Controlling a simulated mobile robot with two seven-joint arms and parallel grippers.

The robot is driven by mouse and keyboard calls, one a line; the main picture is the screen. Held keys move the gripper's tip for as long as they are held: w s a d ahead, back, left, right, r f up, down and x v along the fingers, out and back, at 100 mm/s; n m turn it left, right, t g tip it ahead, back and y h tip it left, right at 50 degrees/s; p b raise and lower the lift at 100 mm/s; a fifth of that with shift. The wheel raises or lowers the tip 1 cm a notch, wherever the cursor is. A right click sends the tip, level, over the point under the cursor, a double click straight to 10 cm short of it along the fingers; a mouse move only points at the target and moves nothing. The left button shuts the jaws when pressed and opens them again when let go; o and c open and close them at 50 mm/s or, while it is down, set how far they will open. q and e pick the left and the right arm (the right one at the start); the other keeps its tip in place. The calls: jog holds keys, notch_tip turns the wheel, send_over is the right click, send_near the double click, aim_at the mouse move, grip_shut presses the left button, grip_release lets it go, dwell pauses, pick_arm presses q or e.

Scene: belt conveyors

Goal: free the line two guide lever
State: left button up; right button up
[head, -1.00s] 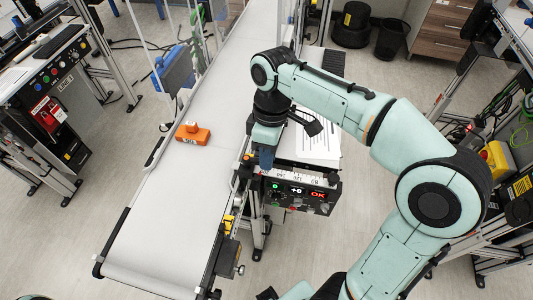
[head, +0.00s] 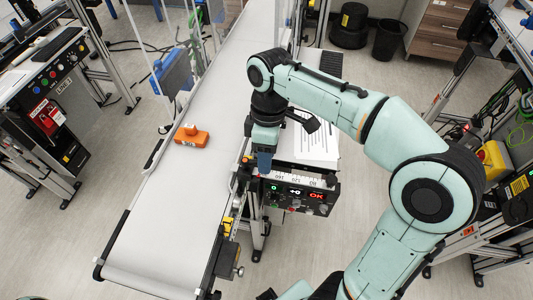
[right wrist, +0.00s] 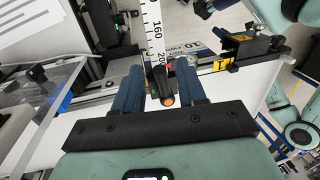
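A short black lever or knob with an orange end (right wrist: 164,92) stands beside the scale strip in the right wrist view. I take it for the guide lever; no line label is legible on it. My right gripper (right wrist: 157,82) has its two blue fingers apart, one on each side of this lever, with a gap showing at both. In the head view my right gripper (head: 265,160) points down at the near right edge of the belt, by the control box, and hides the lever there. My left gripper is not in view.
The white belt (head: 165,225) carries an orange block (head: 191,136). A control box (head: 300,198) with a lit OK display and a white scale (head: 298,178) sits close to the gripper. Printed sheets (head: 317,142) lie behind it. Another panel (head: 48,95) stands at left.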

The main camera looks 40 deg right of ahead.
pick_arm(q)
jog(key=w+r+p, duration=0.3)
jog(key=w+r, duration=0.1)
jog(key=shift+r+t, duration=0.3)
pick_arm(e)
notch_tip(320, 180, up, 13)
jog(key=w+d, duration=0.1)
jog(key=shift+w+d, duration=0.35)
jog(key=shift+d, duration=0.05)
